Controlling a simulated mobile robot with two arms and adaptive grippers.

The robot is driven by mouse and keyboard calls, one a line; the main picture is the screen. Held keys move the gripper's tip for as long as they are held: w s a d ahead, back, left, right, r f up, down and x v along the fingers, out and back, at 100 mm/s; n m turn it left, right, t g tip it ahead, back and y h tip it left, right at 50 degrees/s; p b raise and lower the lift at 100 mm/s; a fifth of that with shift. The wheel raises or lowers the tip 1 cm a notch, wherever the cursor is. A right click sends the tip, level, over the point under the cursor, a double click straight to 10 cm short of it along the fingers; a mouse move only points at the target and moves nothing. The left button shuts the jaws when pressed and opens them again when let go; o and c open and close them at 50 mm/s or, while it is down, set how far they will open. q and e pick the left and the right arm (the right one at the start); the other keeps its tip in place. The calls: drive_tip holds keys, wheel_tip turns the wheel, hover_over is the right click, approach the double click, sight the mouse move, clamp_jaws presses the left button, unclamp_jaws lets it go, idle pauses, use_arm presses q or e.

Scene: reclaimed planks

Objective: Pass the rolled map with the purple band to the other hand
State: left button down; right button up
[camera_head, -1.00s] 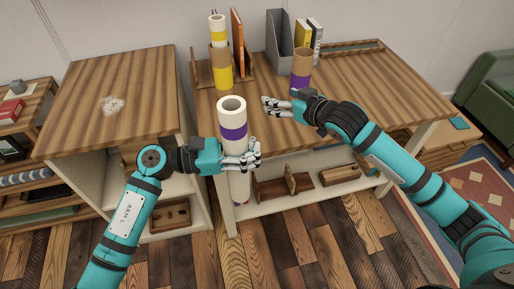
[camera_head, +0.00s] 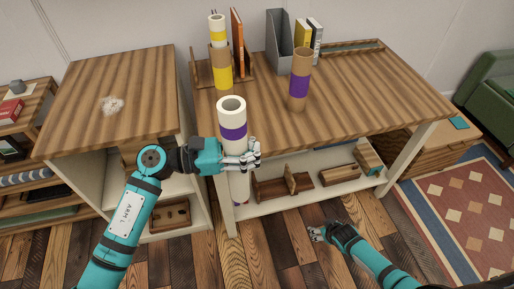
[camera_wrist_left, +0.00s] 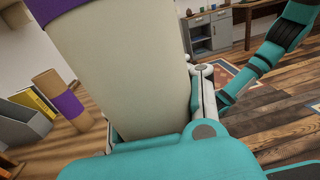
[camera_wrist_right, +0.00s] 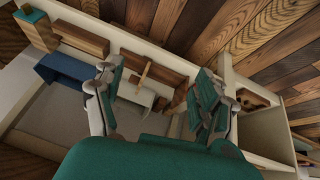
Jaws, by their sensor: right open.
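The rolled map (camera_head: 234,178) is a cream tube with a purple band (camera_head: 233,133) near its top. It stands roughly upright in front of the table's front edge. My left gripper (camera_head: 246,160) is shut around it below the band; the map also fills the middle of the left wrist view (camera_wrist_left: 125,65). My right gripper (camera_head: 318,232) is low at the right, apart from the map. In the right wrist view its fingers (camera_wrist_right: 160,95) are spread with nothing between them.
A brown tube with a purple band (camera_head: 299,80) stands on the table (camera_head: 365,90). Behind are a yellow-banded roll (camera_head: 220,65), a grey file holder (camera_head: 280,45) and books (camera_head: 310,40). Wooden pieces sit on the lower shelf (camera_head: 310,190). The floor in front is clear.

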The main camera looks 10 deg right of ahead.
drive_tip(key=s+a+f+g, duration=0.1)
drive_tip(key=s+f, duration=0.4)
drive_tip(key=s, duration=0.6)
drive_tip(key=s+a+f+g, duration=0.2)
drive_tip(key=s+a+f, duration=0.2)
drive_tip(key=s, duration=0.7)
drive_tip(key=s+a+f+g, duration=0.1)
drive_tip(key=s+a+f, duration=0.2)
drive_tip(key=s, duration=0.9)
wheel_tip(320, 180, down, 3)
drive_tip(key=shift+r+g, duration=0.15)
drive_tip(key=shift+g, duration=0.25)
